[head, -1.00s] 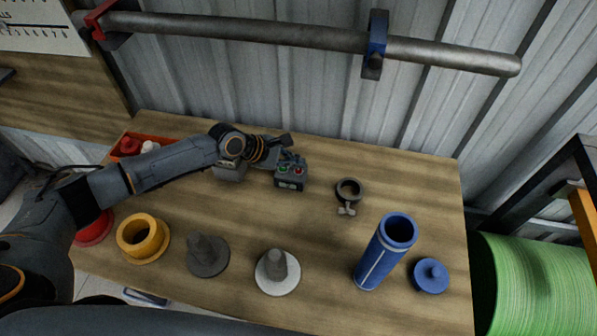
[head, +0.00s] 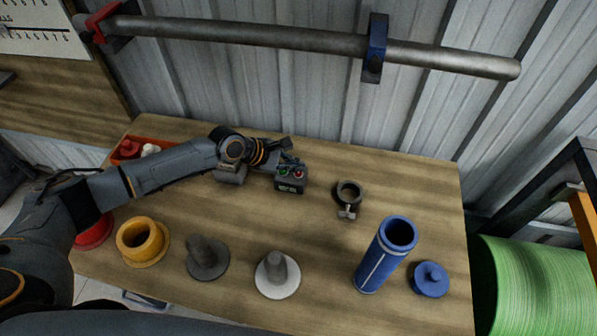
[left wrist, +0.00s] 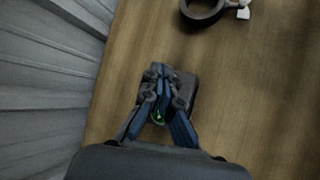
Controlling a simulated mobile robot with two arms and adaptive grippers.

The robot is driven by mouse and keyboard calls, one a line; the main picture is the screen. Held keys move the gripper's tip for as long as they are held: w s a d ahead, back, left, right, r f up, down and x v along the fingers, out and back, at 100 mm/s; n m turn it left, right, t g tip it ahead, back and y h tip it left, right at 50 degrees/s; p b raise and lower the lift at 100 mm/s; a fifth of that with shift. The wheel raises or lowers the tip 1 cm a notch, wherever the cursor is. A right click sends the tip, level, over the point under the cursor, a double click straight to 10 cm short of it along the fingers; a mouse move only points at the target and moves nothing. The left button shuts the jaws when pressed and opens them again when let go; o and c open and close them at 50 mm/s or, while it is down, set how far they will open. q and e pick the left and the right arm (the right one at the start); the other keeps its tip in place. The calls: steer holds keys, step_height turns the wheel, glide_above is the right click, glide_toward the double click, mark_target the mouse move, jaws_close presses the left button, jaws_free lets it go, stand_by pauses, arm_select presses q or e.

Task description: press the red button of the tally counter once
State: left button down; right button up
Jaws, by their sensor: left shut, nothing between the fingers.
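The tally counter (head: 290,186) is a small dark grey box on the wooden table. Its top has a green button (head: 282,173) on the left and a red button (head: 299,174) on the right, with a pale display on the front. My left gripper (head: 291,160) is shut and empty, its fingertips at the counter's back edge, over or close to its top. In the left wrist view the shut fingers (left wrist: 158,78) cover much of the counter (left wrist: 184,92). A green spot shows between them, and the red button is hidden. I cannot tell whether the fingers touch the counter.
A dark ring clamp (head: 348,193) stands right of the counter. In front are a yellow flanged ring (head: 140,240), a grey cone (head: 207,258), a cone on a white disc (head: 277,275), a blue tube (head: 384,256) and a blue cap (head: 430,279). A metal bar crosses behind.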

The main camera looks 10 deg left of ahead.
mark_target(296, 174)
stand_by(0.3)
arm_select(q)
steer(key=shift+f, duration=0.4)
steer(key=shift+f, duration=0.45)
stand_by(0.8)
steer(key=shift+r+p, duration=0.85)
steer(key=shift+p, duration=0.25)
steer(key=shift+r, duration=0.1)
step_height(296, 174, up, 5)
steer(key=p, duration=0.5)
steer(key=shift+p, duration=0.4)
